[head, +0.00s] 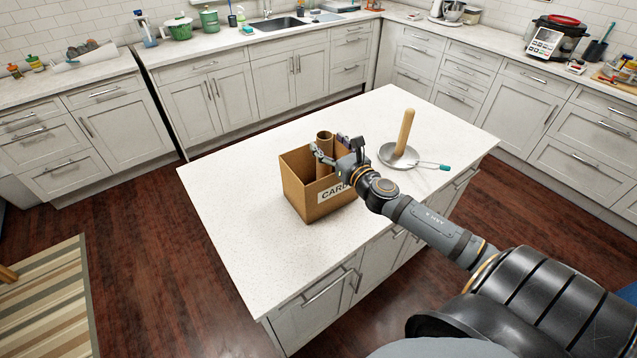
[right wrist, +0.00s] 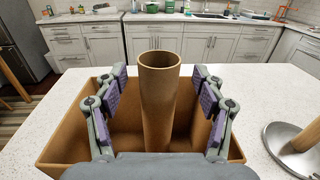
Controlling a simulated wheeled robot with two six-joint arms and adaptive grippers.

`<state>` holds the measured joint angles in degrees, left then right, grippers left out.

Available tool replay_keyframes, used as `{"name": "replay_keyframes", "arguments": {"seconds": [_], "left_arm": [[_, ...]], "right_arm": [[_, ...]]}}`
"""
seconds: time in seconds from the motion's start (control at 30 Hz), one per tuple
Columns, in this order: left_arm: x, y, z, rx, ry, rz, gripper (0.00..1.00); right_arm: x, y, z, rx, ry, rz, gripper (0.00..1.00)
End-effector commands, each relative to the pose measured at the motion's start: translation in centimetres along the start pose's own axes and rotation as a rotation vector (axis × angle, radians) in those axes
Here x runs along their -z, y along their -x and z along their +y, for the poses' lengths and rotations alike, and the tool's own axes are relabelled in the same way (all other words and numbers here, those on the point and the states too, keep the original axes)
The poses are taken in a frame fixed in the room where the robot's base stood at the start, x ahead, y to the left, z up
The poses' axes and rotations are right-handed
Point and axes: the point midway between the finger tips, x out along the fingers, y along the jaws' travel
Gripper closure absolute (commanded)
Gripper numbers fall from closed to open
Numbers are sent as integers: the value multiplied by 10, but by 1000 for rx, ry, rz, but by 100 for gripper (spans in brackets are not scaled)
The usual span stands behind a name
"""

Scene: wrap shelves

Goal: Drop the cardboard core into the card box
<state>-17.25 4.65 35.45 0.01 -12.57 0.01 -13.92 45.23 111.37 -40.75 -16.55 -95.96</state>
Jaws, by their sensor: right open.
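The cardboard core (head: 325,139) is a brown hollow tube standing roughly upright inside the card box (head: 306,199), its top above the rim. The open brown box with a partly hidden "CARD" label stands on the white island. My right gripper (head: 329,149) is over the box and open. In the right wrist view the core (right wrist: 160,105) stands between the open fingers (right wrist: 160,83), with visible gaps on both sides. The box wall (right wrist: 65,140) shows on the left there. My left gripper is not in view.
A wooden post on a round metal base (head: 403,140) stands right of the box, with a teal-tipped tool (head: 440,167) beside it. The island top (head: 240,220) is clear in front and to the left. Counters with kitchenware line the walls.

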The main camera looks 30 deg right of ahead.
Motion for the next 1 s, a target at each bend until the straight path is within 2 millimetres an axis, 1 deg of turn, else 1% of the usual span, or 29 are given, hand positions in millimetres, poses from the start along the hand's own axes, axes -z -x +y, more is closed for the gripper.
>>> {"name": "replay_keyframes", "arguments": {"seconds": [0.2, 0.4, 0.6, 1.0], "left_arm": [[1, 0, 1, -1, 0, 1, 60], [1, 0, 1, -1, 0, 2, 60], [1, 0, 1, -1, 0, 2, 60], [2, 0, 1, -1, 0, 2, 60]], "right_arm": [[1, 33, 2, -10, 11, 2, 30], [1, 50, 0, -1, 10, 3, 30], [-1, 56, 1, -4, 1, -4, 30], [-1, 56, 1, -4, -1, -4, 30]]}}
